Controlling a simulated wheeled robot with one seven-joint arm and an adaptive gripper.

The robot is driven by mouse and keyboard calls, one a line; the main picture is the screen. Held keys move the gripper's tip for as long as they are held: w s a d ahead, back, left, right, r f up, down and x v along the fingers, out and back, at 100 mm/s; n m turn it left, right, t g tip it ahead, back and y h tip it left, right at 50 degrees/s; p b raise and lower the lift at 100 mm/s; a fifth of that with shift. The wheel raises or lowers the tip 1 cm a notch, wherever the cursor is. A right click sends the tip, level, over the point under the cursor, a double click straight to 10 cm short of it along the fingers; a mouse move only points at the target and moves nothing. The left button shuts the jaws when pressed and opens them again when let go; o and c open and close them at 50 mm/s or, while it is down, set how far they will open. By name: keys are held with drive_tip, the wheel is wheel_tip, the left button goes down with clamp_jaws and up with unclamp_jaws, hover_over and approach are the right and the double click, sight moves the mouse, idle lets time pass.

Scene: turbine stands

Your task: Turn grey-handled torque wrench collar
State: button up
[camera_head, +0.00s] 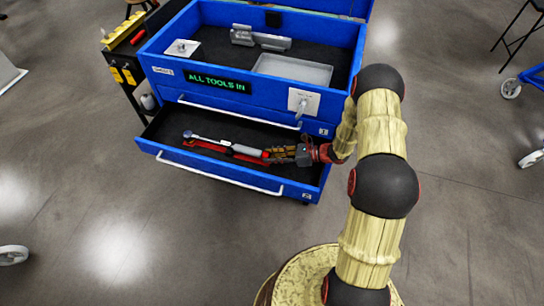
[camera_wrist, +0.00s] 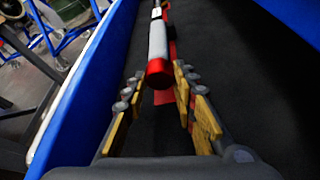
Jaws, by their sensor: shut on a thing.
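The grey-handled torque wrench (camera_head: 245,150) lies in the open lower drawer (camera_head: 160,133) of the blue tool chest. Its shaft and round head point left, and its handle end points right to my gripper. In the wrist view its grey handle (camera_wrist: 157,38) ends in a red collar (camera_wrist: 159,72). My gripper (camera_head: 272,154) reaches into the drawer from the right. In the wrist view its yellow-padded fingers stand on both sides of the red collar, and it is shut on that collar. The exact finger contact is hard to see.
A red strip (camera_head: 200,156) lies under the wrench. The drawer's blue front wall (camera_wrist: 85,85) runs close along the gripper's left in the wrist view. Above is the chest's top tray (camera_head: 215,58) with a grey tool (camera_head: 262,39). A dark cart (camera_head: 125,70) stands left; floor in front is clear.

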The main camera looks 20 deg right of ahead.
drive_tip(key=o, duration=1.2)
drive_tip(key=shift+c, duration=0.2)
drive_tip(key=shift+d, duration=0.1)
drive_tip(key=v, duration=1.1)
drive_tip(key=shift+s+d+r, duration=0.1)
drive_tip(key=shift+s+d, duration=0.1)
drive_tip(key=shift+d, duration=0.15)
